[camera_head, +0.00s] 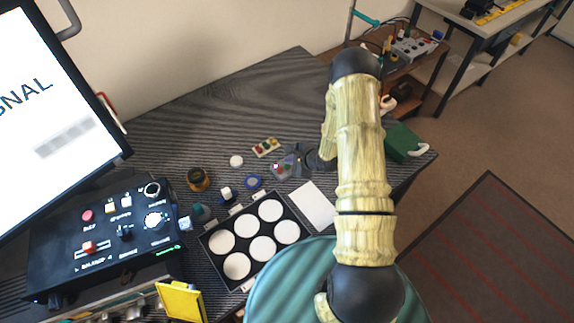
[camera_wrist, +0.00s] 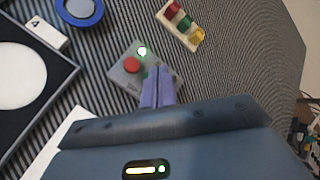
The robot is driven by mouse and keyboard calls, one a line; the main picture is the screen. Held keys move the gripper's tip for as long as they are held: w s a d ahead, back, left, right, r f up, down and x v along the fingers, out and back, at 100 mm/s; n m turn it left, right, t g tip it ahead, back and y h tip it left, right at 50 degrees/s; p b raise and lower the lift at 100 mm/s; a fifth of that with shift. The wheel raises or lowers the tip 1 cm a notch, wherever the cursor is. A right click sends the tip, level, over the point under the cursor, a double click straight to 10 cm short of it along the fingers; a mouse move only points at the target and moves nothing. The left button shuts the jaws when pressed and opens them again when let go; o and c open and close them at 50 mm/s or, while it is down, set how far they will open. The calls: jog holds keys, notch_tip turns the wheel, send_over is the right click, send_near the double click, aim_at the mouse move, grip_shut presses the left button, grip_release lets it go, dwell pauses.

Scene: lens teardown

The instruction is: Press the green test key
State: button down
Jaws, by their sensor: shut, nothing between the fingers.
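A small grey box (camera_wrist: 122,78) lies on the striped table; it also shows in the head view (camera_head: 281,172). On it are a round red button (camera_wrist: 131,65) and a small bright lamp with a greenish-white glow (camera_wrist: 142,51). A bit of dark green, perhaps the green key (camera_wrist: 151,72), shows right at my fingertips and is mostly covered by them. My gripper (camera_wrist: 158,70) is shut and empty, its purple fingers pointing at the box. I cannot tell whether the tips touch the key.
A cream strip with red, green and yellow pieces (camera_wrist: 181,24) lies beyond the box. A blue ring (camera_wrist: 79,11), a black tray with white round wells (camera_head: 208,244) and a white sheet (camera_head: 313,206) lie nearby. A black control panel (camera_head: 60,257) stands at the left.

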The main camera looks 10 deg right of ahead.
dwell(0.3)
jog(key=shift+f, duration=0.45)
jog(key=shift+f+b, duration=0.3)
jog(key=shift+b, duration=0.05)
dwell(0.5)
jog(key=shift+d+f, duration=0.1)
jog(key=shift+s, duration=0.1)
dwell(0.4)
jog(key=shift+a+r+p, duration=0.2)
jog(key=shift+r+p, duration=0.5)
jog(key=shift+r, duration=0.2)
jog(key=shift+r, duration=0.1)
